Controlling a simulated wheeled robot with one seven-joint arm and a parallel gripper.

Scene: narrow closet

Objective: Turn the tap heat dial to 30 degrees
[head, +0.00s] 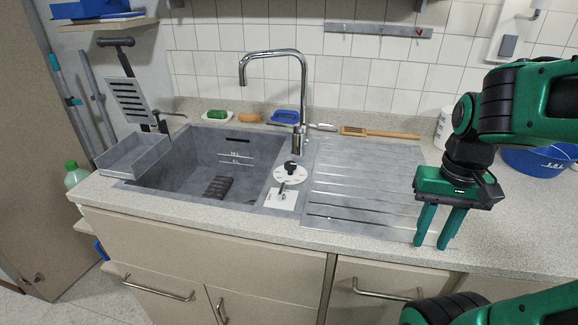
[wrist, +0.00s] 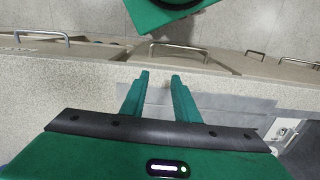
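A round white dial (head: 291,172) with a black knob on top lies on the ledge between the sink basin and the ribbed drainer. Its scale marks are too small to read. Just in front of it is a white square plate (head: 281,199) with a small grey lever; a white plate with a knob also shows at the right edge of the wrist view (wrist: 284,130). The chrome tap (head: 301,95) stands behind the dial. My gripper (head: 432,242) is open and empty, pointing down over the counter right of the drainer, well away from the dial. Its two fingers (wrist: 159,76) are apart.
The drainer (head: 350,190) between my gripper and the dial is clear. A wooden spatula (head: 380,134), a blue brush (head: 285,117) and a green sponge (head: 217,115) lie along the back. A blue bowl (head: 540,163) stands at the right. Cabinet handles (head: 385,292) stick out below.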

